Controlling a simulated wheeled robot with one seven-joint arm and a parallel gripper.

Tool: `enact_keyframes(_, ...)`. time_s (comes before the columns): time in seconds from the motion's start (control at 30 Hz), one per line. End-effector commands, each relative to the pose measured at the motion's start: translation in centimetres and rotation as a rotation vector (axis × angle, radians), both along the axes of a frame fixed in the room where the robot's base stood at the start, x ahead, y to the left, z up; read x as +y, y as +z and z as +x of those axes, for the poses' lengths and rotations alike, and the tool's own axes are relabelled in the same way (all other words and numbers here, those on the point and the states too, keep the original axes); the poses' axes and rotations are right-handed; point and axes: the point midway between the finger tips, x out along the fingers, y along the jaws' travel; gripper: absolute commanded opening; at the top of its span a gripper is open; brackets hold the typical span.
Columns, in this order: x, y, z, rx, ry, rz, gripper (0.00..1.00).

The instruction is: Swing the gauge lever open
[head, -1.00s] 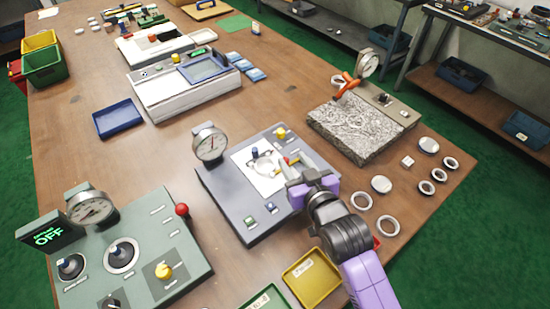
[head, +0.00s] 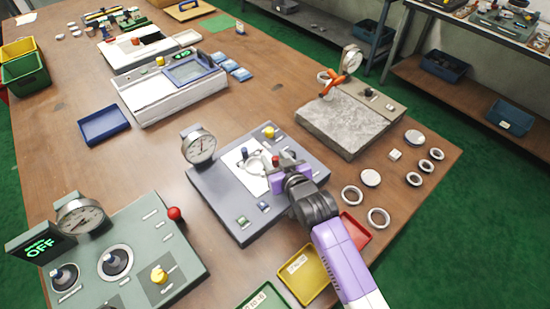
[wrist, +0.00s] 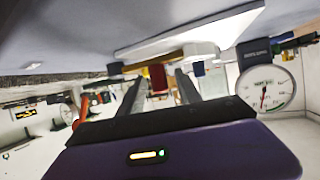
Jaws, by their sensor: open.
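The gauge fixture (head: 215,205) is a dark grey block with a white plate (head: 240,176) and a round dial (head: 198,146) at its upper left corner. The dial also shows at the right of the wrist view (wrist: 266,90). The gauge lever's red knob (head: 275,160) stands over the white plate. In the wrist view the red knob (wrist: 158,78) is between my finger tips, with a tan bar (wrist: 160,60) behind it. My gripper (head: 272,176) is open, low over the fixture's right side, its fingers either side of the knob. Contact cannot be told. The gripper partly hides the lever.
A rough grey stone slab (head: 345,125) with its own dial stands behind right. Several metal rings (head: 378,218) lie to the right. Yellow (head: 303,272) and red (head: 355,232) trays lie in front. A green-grey control panel (head: 130,250) stands at lower left.

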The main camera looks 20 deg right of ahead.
Motion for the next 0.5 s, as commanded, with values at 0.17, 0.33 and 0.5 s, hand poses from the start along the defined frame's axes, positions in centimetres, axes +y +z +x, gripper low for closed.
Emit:
enact_keyframes(0.17,0.0,0.02,-0.01,0.0,0.0,0.0,0.35)
enact_keyframes(0.33,0.01,0.02,-0.02,-0.001,0.0,0.0,0.02)
enact_keyframes(0.5,0.0,0.02,-0.03,-0.001,0.0,0.0,0.0)
